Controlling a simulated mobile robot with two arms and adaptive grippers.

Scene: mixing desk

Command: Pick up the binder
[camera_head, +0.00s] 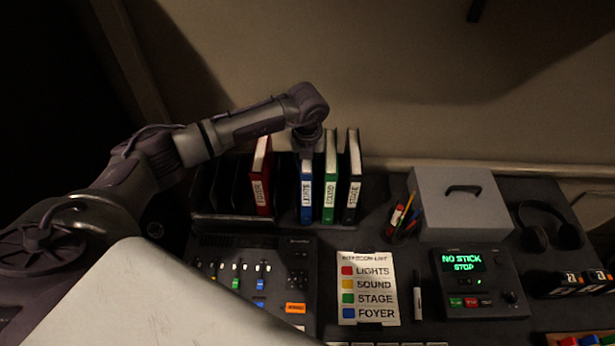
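Several binders stand upright in a dark rack (240,217) at the back of the desk: a red binder (262,185), a blue binder (307,195), a green binder (330,180) and a black binder (353,175), each with a white spine label. The blue one's label seems to read LIGHTS and the black one's STAGE. My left arm comes in from the left and my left gripper (307,150) points down at the top of the blue binder. Its fingers are mostly hidden or too dark to see, so its grip is unclear. My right gripper is not in view.
A mixer (252,265) lies before the rack. A colour list card (368,290), a marker (417,297), a pen holder (402,220), a grey box (460,205), a display unit (480,280) and headphones (550,228) fill the desk to the right. A wall stands behind.

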